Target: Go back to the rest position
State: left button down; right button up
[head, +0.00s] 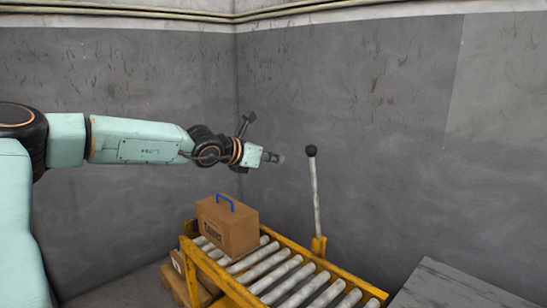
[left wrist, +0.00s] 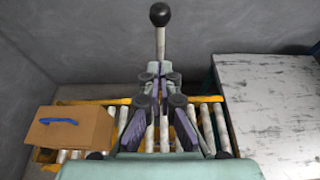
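My left gripper (head: 274,158) hangs in the air at the end of the outstretched left arm, to the left of the lever (head: 315,190) and apart from it in the head view. In the left wrist view, the left gripper's fingers (left wrist: 160,72) come together at the tips, with nothing seen held between them. The lever, with a pale shaft and a black ball knob, stands behind the fingertips there (left wrist: 160,40). My right gripper is in neither view.
A yellow-framed roller conveyor (head: 293,283) stands below the arm. A brown box (head: 228,228) with a blue handle sits on it. A grey table (head: 455,287) is at the right. Grey walls meet in a corner behind the arm.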

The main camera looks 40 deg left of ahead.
pick_arm(q)
jog(key=shift+s+d+r, duration=0.1)
jog(key=shift+s+r, duration=0.05)
jog(key=shift+r, duration=0.05)
jog(key=s+d+f+m+g+y, duration=0.1)
jog(key=s+d+f+m+g, duration=0.1)
jog(key=s+d+f+m, duration=0.5)
jog(key=s+d+f+m+g+y, duration=0.15)
jog(key=d+f+m, duration=0.35)
jog(key=f+m, duration=0.5)
jog(key=s+d+f+m+g, duration=0.3)
jog(key=s+d+f+m, duration=0.2)
jog(key=f+m, duration=0.3)
jog(key=s+d+f+m+g, duration=0.2)
jog(key=s+f, duration=0.3)
jog(key=s, duration=0.4)
jog(key=s+d+f+m+g, duration=0.3)
jog(key=s+d+f+m, duration=0.1)
jog(key=s, duration=0.5)
jog(key=s+d+f+m+g+h, duration=0.1)
jog(key=s+d+f+m+g, duration=0.1)
jog(key=s+f, duration=0.5)
jog(key=s+d+m, duration=0.1)
jog(key=s, duration=0.2)
jog(key=shift+d+b, duration=0.3)
jog(key=shift+d, duration=0.1)
